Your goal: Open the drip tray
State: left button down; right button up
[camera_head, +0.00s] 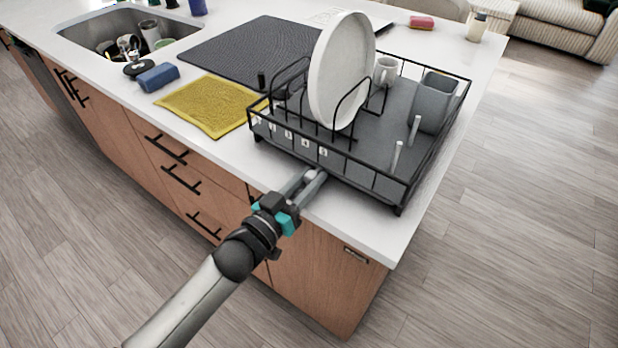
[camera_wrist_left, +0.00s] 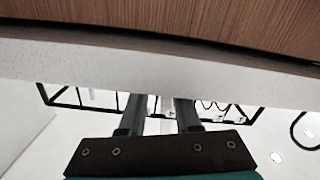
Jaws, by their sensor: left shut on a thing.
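The black wire dish rack (camera_head: 455,130) stands near the front corner of the white counter. The grey drip tray (camera_head: 373,148) forms its floor, inside the wire frame. My left gripper (camera_head: 315,176) reaches over the counter edge to the low front side of the rack. Its fingers are shut on the front edge of the drip tray, though the exact contact is small and partly hidden. In the left wrist view, the fingers (camera_wrist_left: 158,104) reach toward the rack's wires (camera_wrist_left: 90,98), past the pale counter edge. My right gripper is in neither view.
A white plate (camera_head: 337,72), a white mug (camera_head: 386,72) and a grey cup (camera_head: 436,102) stand in the rack. A yellow cloth (camera_head: 208,105), blue sponge (camera_head: 158,77) and dark mat (camera_head: 245,52) lie left of it. Wooden drawers (camera_head: 180,165) are below the counter.

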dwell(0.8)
pick_arm(q)
jog(key=shift+s+a, duration=0.15)
jog(key=shift+s, duration=0.1)
jog(key=p+v, duration=0.8)
jog(key=v, duration=1.5)
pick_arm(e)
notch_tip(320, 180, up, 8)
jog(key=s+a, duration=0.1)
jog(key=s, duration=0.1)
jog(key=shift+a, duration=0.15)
pick_arm(q)
jog(key=shift+s+a, duration=0.1)
jog(key=shift+a, duration=0.05)
jog(key=c, duration=0.9)
grip_release()
